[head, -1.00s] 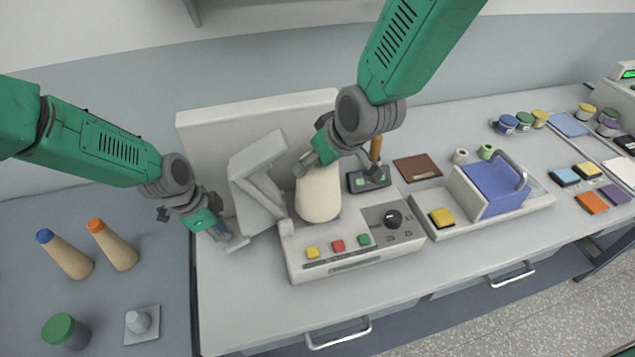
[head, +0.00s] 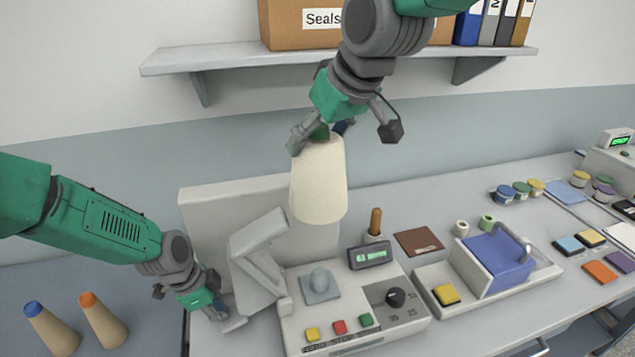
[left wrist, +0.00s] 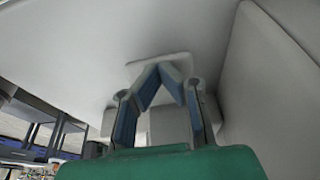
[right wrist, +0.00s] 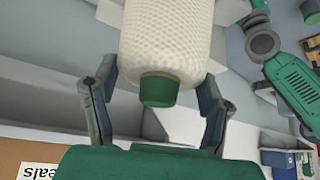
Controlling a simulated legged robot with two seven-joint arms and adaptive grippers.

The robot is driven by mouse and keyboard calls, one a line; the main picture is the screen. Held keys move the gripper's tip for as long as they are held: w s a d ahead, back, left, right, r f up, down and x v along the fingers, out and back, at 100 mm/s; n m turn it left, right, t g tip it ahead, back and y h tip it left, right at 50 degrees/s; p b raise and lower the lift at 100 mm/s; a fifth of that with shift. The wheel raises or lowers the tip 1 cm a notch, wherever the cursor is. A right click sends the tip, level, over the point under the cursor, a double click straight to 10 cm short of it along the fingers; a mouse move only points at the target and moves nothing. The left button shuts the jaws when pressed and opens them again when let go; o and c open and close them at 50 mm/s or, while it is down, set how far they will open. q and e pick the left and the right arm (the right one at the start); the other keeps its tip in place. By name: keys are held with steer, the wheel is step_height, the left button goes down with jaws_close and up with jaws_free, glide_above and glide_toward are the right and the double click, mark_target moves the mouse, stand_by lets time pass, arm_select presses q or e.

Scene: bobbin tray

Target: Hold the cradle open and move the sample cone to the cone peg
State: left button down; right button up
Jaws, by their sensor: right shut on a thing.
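The sample cone (head: 318,185) is a cream, textured cone with a green tip. My right gripper (head: 318,143) is shut on its upper end and holds it upright in the air above the machine. In the right wrist view the cone (right wrist: 165,35) lies between the fingers. A grey peg on a square base (head: 320,284) stands bare on the machine below. The grey cradle (head: 260,262) stands swung to the left side of the machine. My left gripper (head: 217,308) is low beside it; its fingertips meet in the left wrist view (left wrist: 161,68) against a pale tab.
The machine panel (head: 345,333) has coloured buttons and a dial. A wooden-handled tool (head: 375,222) stands behind a small display. A blue-topped unit (head: 492,262) is to the right. A shelf (head: 340,58) with a box is above. Two tan cones (head: 103,322) stand at left.

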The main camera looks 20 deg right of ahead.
step_height(320, 180, up, 6)
steer(key=shift+f, duration=0.15)
step_height(320, 180, down, 20)
stand_by(1.9)
